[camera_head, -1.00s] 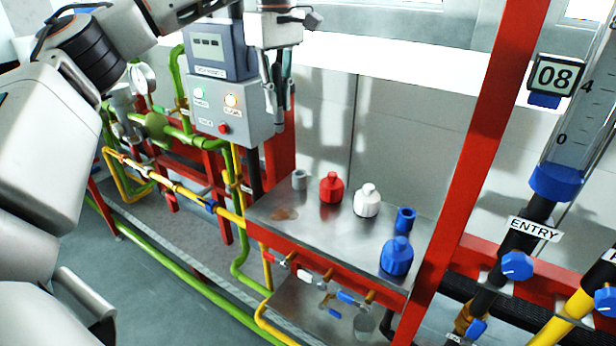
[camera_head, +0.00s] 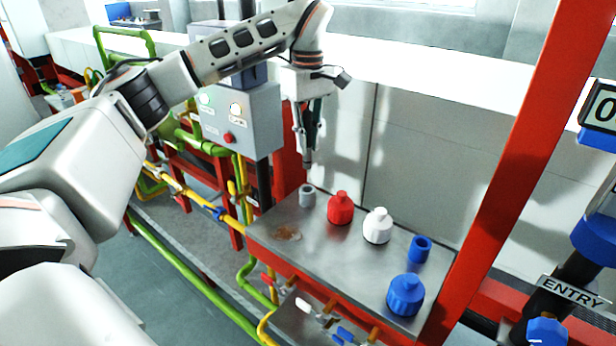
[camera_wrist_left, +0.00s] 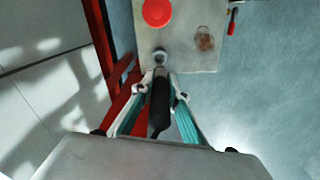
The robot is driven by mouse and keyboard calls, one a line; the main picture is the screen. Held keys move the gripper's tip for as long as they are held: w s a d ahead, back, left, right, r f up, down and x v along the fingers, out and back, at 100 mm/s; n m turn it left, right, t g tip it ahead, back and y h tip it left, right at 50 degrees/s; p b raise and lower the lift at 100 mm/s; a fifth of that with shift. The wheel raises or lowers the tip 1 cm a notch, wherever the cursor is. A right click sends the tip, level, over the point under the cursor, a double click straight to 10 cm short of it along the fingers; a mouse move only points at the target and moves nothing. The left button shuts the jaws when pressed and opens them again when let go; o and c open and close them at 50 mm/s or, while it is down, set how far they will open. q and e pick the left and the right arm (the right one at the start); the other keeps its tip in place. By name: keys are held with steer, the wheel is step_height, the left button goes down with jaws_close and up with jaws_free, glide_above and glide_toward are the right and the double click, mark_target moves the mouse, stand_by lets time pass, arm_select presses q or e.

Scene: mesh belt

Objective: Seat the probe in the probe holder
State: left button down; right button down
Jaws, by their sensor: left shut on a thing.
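My left gripper (camera_head: 308,128) points down above the back left of the metal shelf. It is shut on the dark probe (camera_head: 308,157), which hangs roughly upright. In the left wrist view the black probe (camera_wrist_left: 160,100) lies between the teal-sided fingers of the gripper (camera_wrist_left: 160,88). A small grey open cup (camera_head: 307,196), seemingly the probe holder, stands on the shelf just below the probe's tip. It also shows just beyond the probe in the left wrist view (camera_wrist_left: 160,55). The probe and cup look apart. My right gripper is not in view.
A control box (camera_head: 243,120) and red post (camera_head: 500,175) flank the shelf.

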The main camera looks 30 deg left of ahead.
mark_target(308, 168)
arm_select(q)
step_height(308, 168, down, 10)
steer(key=shift+r, duration=0.1)
stand_by(0.4)
steer(key=c, duration=2)
jaws_free()
step_height(308, 168, up, 12)
